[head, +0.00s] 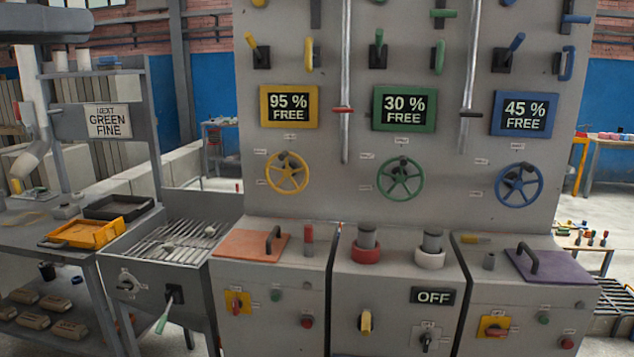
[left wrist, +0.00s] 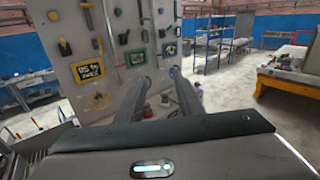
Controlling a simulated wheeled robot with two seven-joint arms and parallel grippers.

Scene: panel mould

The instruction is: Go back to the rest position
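My left gripper (left wrist: 160,75) shows in the left wrist view. I cannot make out either gripper in the head view. The grey control panel (head: 340,195) stands upright in front of me, and it also shows at the left of the wrist view (left wrist: 115,25). It carries a yellow display (head: 289,106) reading 95 % FREE, a green one (head: 404,108) reading 30 % FREE and a blue one (head: 525,113) reading 45 % FREE. My right gripper is not in view.
Yellow, green and blue handwheels sit below the displays. Grey cabinets (head: 390,300) with lids, knobs and an OFF sign (head: 433,296) stand below the panel. A bench (head: 28,240) with a yellow tray (head: 85,233) is at the left. Open floor (left wrist: 235,100) lies right of the panel.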

